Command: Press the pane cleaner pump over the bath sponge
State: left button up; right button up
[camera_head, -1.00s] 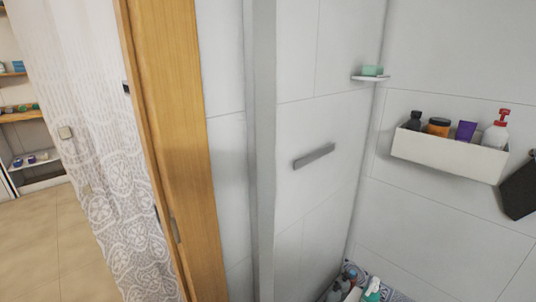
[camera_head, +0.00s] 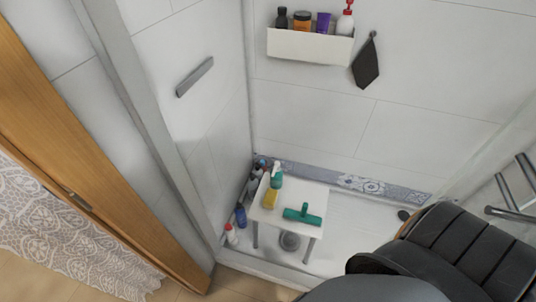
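A small white stool (camera_head: 293,197) stands in the shower area. A bottle with a green spray head (camera_head: 277,176), which looks like the pane cleaner, is at the stool's back left corner. A yellow block (camera_head: 270,199), which looks like the bath sponge, is just in front of the bottle, on the stool's left side. The two are close together; I cannot tell if they touch. Neither of my grippers is in view.
A green squeegee (camera_head: 303,215) lies on the stool's front. Several bottles (camera_head: 241,214) stand on the floor left of it. A white wall shelf (camera_head: 310,46) holds toiletries, with a dark cloth (camera_head: 366,64) beside it. Dark padded shapes (camera_head: 450,250) fill the lower right.

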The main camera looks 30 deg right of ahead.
aim_at(276, 163)
jog(key=z, duration=0.95)
